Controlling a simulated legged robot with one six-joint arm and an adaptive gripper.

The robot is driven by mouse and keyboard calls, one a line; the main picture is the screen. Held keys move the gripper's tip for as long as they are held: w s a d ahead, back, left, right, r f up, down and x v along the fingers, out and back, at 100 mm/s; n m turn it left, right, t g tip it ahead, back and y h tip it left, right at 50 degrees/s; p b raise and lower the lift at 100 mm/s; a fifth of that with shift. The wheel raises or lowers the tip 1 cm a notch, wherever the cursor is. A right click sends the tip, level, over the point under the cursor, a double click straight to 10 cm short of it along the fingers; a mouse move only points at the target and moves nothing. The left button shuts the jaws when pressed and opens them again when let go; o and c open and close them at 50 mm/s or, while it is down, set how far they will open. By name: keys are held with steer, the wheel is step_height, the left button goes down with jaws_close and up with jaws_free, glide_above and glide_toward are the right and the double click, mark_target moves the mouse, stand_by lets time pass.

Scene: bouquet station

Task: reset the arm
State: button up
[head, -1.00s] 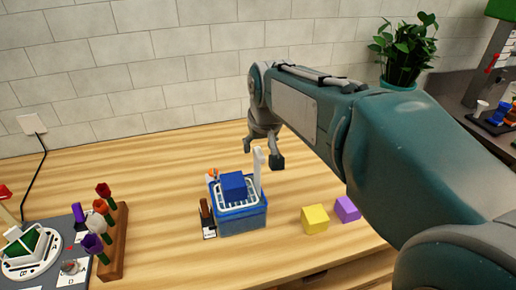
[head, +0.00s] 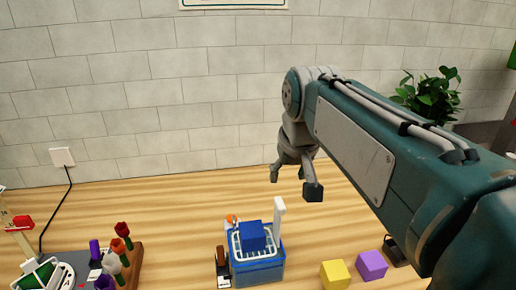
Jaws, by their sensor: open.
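My arm reaches in from the right side of the head view, and my gripper (head: 294,185) hangs at its end, pointing down above the wooden table. Its fingers are apart with nothing between them. It is above and behind the blue basket (head: 258,271), clear of it. A blue cube (head: 252,236) rests on the white rack at the top of the basket. A white upright piece (head: 279,218) stands at the basket's right rear corner.
A yellow cube (head: 334,274) and a purple cube (head: 371,265) lie right of the basket. Flowers in a wooden holder (head: 134,262) and a grey station stand at the left. A potted plant (head: 432,97) is behind my arm. The table (head: 180,215) left of my gripper is bare.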

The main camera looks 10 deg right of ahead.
steer(key=s+f+t, duration=0.1)
steer(key=s+f, duration=1.2)
steer(key=s, duration=0.2)
steer(key=shift+s+f, duration=0.15)
steer(key=shift+s, duration=0.15)
stand_by(1.2)
